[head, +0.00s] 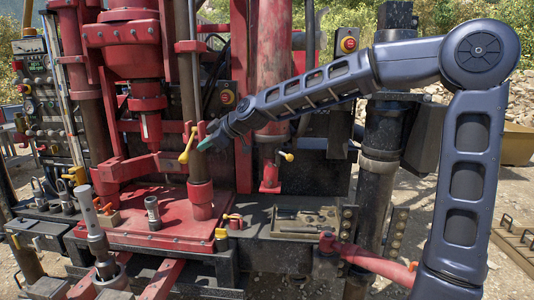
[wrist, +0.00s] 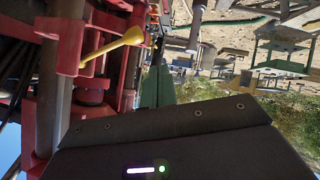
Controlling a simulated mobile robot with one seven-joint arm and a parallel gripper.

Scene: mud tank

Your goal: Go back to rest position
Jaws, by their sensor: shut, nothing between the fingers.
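My gripper (head: 206,143) is at the end of my arm, which reaches from the right side across the front of the red drilling machine (head: 131,35). Its teal fingertips are together, with nothing visible between them. The fingers also show in the wrist view (wrist: 158,88), pointing away from the dark wrist body. A yellow handle (head: 187,145) on the machine is just left of the fingertips in the head view, apparently apart from them.
A red platform (head: 165,222) below carries a dark cylinder (head: 153,213). A tray of small tools (head: 305,222) lies on the bench to its right. A dark vertical post (head: 380,150) stands behind my arm. A red bar (head: 375,262) sticks out near my arm's lower part.

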